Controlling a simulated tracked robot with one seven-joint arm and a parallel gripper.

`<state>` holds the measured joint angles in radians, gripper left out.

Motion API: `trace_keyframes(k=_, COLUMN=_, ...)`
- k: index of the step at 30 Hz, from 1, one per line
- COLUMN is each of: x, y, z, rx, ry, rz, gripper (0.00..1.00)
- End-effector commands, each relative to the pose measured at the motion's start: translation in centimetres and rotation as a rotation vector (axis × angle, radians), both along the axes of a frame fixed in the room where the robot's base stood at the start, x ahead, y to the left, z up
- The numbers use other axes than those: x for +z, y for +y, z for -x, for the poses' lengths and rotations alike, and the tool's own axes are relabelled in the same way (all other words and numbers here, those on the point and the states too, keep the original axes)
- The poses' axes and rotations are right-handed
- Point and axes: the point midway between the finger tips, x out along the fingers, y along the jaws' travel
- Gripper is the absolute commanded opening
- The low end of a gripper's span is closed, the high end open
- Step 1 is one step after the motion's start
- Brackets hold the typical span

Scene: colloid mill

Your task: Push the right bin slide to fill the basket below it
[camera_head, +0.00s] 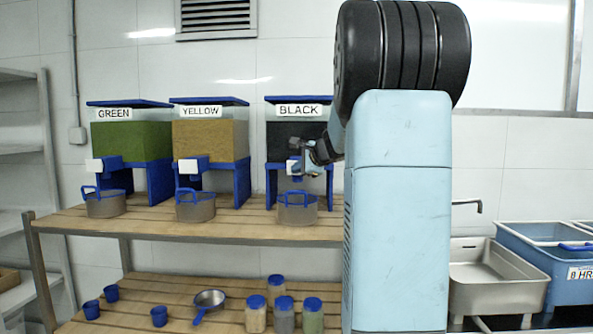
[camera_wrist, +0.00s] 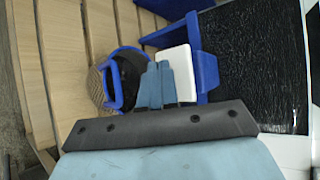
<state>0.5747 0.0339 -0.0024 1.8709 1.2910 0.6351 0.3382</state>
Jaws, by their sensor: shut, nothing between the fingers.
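The right bin (camera_head: 285,132), labelled BLACK, stands on a blue stand at the right of the wooden shelf. Its white slide (camera_wrist: 178,66) sits in a blue housing at the bin's front. My gripper (camera_head: 300,167) is shut and empty at that slide. In the wrist view its fingertips (camera_wrist: 157,70) lie over the slide's near side; I cannot tell whether they touch. The basket (camera_head: 297,212), metal with blue handles, stands upright below the slide. In the wrist view the basket (camera_wrist: 103,88) shows a dark interior; I cannot tell how full it is.
The green bin (camera_head: 122,141) and yellow bin (camera_head: 210,141) stand to the left, each with a basket below. A sink (camera_head: 490,275) is at the right.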

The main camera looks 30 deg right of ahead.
Motion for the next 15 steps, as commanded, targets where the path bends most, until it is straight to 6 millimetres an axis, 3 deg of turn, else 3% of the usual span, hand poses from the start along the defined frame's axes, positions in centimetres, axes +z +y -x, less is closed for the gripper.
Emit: trace_keyframes(k=15, x=0.03, y=0.5, z=0.7, rx=0.001, ry=-0.001, rz=0.0, gripper=0.0)
